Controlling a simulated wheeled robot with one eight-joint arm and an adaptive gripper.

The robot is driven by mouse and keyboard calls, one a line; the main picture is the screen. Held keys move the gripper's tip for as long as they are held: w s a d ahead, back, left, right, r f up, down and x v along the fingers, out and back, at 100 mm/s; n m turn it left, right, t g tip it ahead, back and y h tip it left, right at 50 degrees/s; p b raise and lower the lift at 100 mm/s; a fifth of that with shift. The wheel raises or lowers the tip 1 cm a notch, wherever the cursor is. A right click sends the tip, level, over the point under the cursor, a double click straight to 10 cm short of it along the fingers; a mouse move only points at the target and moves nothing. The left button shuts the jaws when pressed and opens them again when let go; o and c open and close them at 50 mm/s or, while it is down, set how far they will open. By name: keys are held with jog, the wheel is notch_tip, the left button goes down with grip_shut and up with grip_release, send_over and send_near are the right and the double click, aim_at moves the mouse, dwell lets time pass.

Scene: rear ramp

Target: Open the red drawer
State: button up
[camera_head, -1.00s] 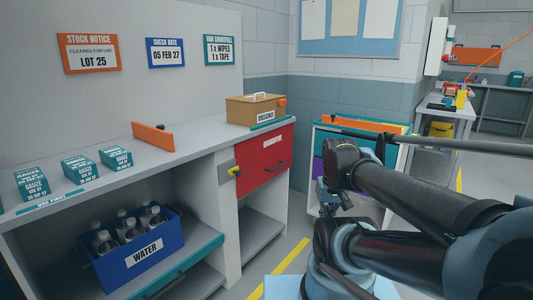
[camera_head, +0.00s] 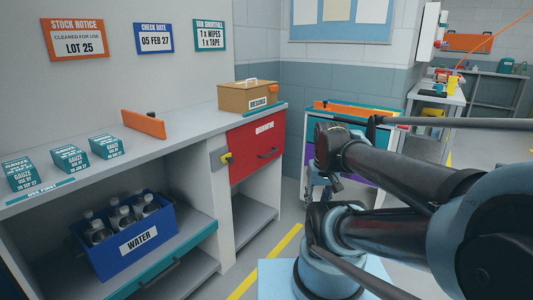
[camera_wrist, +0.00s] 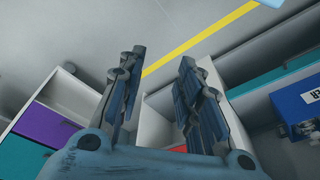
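The red drawer (camera_head: 257,148) is in the bench below the counter, its front flush with the cabinet. In the wrist view only a small red patch (camera_wrist: 178,148) shows low between my fingers. My gripper (camera_wrist: 160,75) is open, its two dark fingers apart with nothing between them.
A blue WATER crate (camera_head: 125,238) with bottles stands on the lower left shelf. A tan box (camera_head: 251,97) is on the counter above the drawer. A cabinet with teal and purple drawers (camera_wrist: 47,130) stands to the right. Floor with a yellow line (camera_head: 265,262) is clear in front.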

jog(key=w+a+r+m+t+y, duration=0.1)
jog(key=w+a+r+y, duration=0.1)
jog(key=w, duration=0.8)
jog(key=w+a+r+m+y, duration=0.1)
jog(key=w+a+r+y, duration=0.15)
jog(key=w, duration=0.75)
jog(key=w+a+r+m+t+y, duration=0.1)
jog(key=w+a+m+y, duration=0.1)
jog(key=w, duration=0.8)
jog(key=w+d+f+m+t+y, duration=0.1)
jog(key=w+d+f+t+y, duration=0.2)
jog(key=w, duration=1.1)
jog(key=m+t+y, duration=0.2)
jog(key=m+y, duration=0.1)
send_near(272, 153)
jog(key=x, duration=0.7)
jog(key=w+x, duration=0.1)
jog(key=x, duration=0.2)
jog(key=shift+w+d+f, duration=0.1)
jog(key=shift+w+f, duration=0.1)
jog(key=shift+w, duration=0.05)
jog(key=shift+h, duration=0.25)
grip_shut()
